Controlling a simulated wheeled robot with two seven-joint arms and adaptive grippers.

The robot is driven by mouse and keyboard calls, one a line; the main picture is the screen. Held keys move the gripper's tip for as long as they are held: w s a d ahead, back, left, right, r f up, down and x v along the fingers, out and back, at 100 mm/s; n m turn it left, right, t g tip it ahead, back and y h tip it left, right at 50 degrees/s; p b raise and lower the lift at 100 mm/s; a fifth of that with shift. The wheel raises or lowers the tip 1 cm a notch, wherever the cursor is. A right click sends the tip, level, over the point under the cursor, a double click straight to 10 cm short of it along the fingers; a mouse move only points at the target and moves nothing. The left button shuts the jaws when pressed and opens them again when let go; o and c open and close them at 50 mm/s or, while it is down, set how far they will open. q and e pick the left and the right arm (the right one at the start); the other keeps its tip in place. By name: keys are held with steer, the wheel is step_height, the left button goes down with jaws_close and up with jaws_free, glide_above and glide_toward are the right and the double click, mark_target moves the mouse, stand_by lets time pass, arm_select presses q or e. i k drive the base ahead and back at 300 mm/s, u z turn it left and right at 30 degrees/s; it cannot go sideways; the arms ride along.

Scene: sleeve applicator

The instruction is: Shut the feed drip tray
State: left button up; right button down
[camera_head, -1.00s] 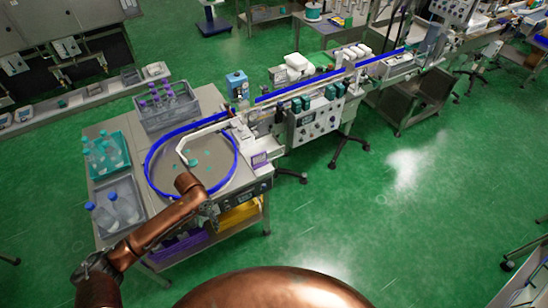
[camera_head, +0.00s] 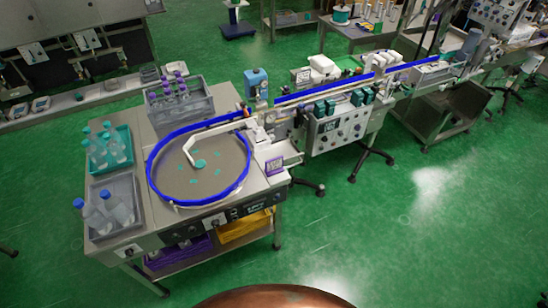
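A small pale tray (camera_head: 269,153) with a purple label on its front juts out from the right side of the round turntable (camera_head: 205,172), at the start of the conveyor. It looks like the feed drip tray and appears pulled out, with its shallow inside facing up. Nothing of mine touches it. Neither of my grippers is in view, and no part of my arms shows near the tray.
The turntable has a blue rim and stands on a steel bench (camera_head: 150,232). A grey crate of purple-capped bottles (camera_head: 180,112), a teal crate (camera_head: 91,160) and a grey tray (camera_head: 100,232) of blue-capped bottles sit beside it. Green floor (camera_head: 370,230) is open to the right.

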mark_target(287, 148)
steer(key=u, duration=0.2)
steer(key=i, duration=0.9)
steer(key=z, duration=0.1)
